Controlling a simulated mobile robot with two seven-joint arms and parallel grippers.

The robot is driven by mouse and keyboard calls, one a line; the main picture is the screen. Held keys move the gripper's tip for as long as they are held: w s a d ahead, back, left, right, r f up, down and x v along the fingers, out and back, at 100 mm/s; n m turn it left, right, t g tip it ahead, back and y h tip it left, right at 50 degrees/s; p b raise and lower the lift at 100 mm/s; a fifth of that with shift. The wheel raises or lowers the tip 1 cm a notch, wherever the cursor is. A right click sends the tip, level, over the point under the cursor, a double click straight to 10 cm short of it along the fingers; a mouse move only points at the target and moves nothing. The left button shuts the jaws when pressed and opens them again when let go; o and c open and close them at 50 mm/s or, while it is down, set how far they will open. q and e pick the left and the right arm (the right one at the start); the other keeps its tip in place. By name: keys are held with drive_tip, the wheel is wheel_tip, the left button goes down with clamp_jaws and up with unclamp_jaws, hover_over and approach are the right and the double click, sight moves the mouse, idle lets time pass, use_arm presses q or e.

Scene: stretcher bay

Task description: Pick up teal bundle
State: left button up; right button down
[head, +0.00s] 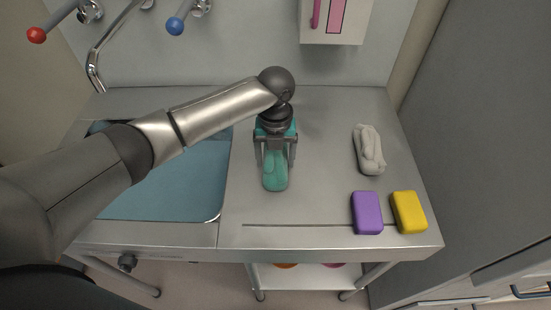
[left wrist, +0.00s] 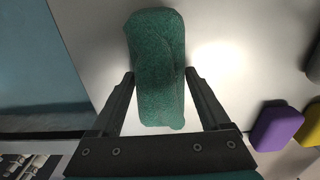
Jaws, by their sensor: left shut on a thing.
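The teal bundle (head: 275,180) is at the middle of the steel counter, just right of the basin. My left gripper (head: 274,160) reaches it from above, with one finger on each side. In the left wrist view the teal bundle (left wrist: 157,65) lies lengthwise between the two fingers of my left gripper (left wrist: 160,75), which are shut on it. I cannot tell whether the bundle touches the counter or is slightly above it. My right gripper is in neither view.
A blue-bottomed basin (head: 180,180) fills the counter's left side. A grey-white bundle (head: 369,150), a purple block (head: 367,212) and a yellow block (head: 409,211) lie to the right. A tap (head: 97,65) and a wall dispenser (head: 335,20) are behind. The counter between is clear.

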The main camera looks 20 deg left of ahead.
use_arm(q)
drive_tip(key=c, duration=0.7)
drive_tip(key=shift+r, duration=0.1)
